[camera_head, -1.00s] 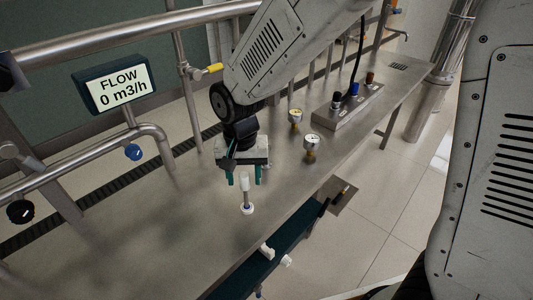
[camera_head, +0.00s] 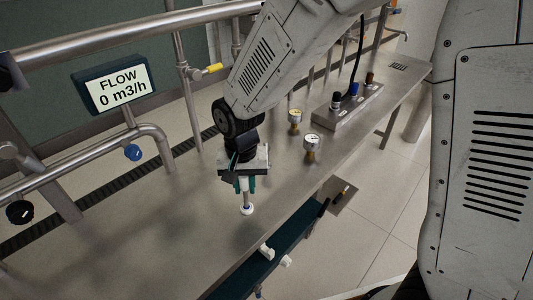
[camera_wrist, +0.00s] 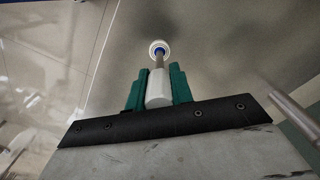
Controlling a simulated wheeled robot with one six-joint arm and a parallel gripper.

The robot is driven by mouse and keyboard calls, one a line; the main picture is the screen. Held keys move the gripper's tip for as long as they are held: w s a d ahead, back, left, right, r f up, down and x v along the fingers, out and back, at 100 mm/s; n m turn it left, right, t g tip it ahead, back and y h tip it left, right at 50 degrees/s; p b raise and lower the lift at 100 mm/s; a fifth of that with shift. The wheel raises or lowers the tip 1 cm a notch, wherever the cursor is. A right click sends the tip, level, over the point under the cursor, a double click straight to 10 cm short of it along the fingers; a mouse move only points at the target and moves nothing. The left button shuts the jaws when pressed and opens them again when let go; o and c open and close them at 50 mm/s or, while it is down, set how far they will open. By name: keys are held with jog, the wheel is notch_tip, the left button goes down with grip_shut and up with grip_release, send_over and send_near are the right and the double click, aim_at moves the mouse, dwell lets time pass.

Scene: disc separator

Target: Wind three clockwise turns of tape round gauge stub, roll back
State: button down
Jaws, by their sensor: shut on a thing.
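A slim upright post (camera_head: 246,199) stands on the steel bench (camera_head: 165,215), with a white ring (camera_head: 247,210) round its foot. A white cylinder tops the post. My gripper (camera_head: 245,186) is over the post and shut on the white cylinder. In the wrist view the white cylinder (camera_wrist: 158,92) sits between the teal fingers, with the blue-marked post and white ring beyond it. I cannot tell which white part is the tape roll. Two round dial gauges on brass-coloured fittings, one farther (camera_head: 295,117) and one nearer (camera_head: 312,143), stand to the right. I cannot identify the gauge stub for sure.
Pipes and a FLOW display (camera_head: 117,88) reading 0 m3/h are at the left. A dark rail with white fittings (camera_head: 267,252) runs along the front edge. The bench left of the post is clear.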

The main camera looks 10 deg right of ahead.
jog(key=shift+r, duration=2.95)
